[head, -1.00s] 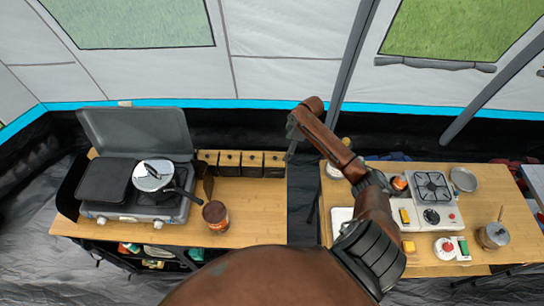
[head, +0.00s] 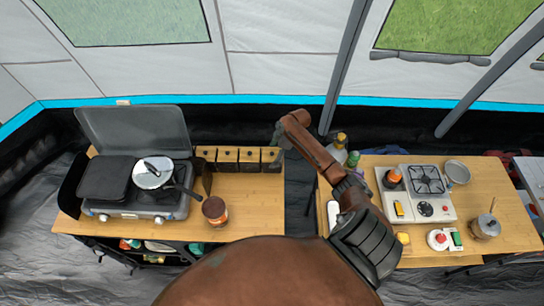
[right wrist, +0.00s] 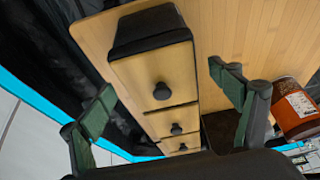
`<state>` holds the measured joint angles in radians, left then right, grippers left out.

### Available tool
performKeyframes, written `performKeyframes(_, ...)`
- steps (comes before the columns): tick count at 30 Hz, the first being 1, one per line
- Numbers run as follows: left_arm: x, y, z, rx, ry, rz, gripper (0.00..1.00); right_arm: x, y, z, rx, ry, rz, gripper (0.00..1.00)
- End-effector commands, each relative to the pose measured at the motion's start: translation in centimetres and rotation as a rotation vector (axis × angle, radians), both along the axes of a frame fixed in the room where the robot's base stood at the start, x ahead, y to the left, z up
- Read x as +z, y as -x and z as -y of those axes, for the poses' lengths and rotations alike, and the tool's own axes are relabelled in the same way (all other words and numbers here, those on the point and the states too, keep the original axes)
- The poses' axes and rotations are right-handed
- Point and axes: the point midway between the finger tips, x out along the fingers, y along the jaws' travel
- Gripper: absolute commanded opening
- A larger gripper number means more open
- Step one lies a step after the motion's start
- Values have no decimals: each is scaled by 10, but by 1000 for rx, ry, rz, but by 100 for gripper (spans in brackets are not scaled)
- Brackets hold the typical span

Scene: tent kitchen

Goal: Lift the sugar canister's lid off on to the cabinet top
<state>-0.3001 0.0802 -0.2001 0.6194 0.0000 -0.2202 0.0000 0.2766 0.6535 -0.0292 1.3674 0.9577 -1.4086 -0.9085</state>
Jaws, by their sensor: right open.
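A row of several canisters with pale wood lids and dark knobs stands at the back right of the left cabinet top (head: 250,215). No label tells which one holds sugar. The right-end canister (head: 271,160) is nearest my right gripper (head: 279,137). In the right wrist view, my right gripper (right wrist: 163,86) is open, one finger each side of the nearest lid (right wrist: 140,72) and its knob (right wrist: 161,91). Nothing is between the fingers in its grasp, and the lid is still on. Further knobs (right wrist: 176,129) show behind it. My left gripper is not in view.
A brown jar (head: 215,210) stands in front of the canisters; it also shows in the right wrist view (right wrist: 297,108). A stove with a pot (head: 153,173) fills the cabinet's left. Bare wood lies right of the jar. A second table (head: 400,255) stands right, across a gap.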

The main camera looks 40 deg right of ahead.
Motion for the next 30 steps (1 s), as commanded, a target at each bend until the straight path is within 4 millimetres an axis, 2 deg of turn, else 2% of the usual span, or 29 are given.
performKeyframes(3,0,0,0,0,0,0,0,0,0,0,0,1,-1,83)
performKeyframes(22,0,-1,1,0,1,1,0,0,0,0,0,1,-1,40)
performKeyframes(30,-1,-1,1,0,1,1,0,1,0,1,0,1,0,39)
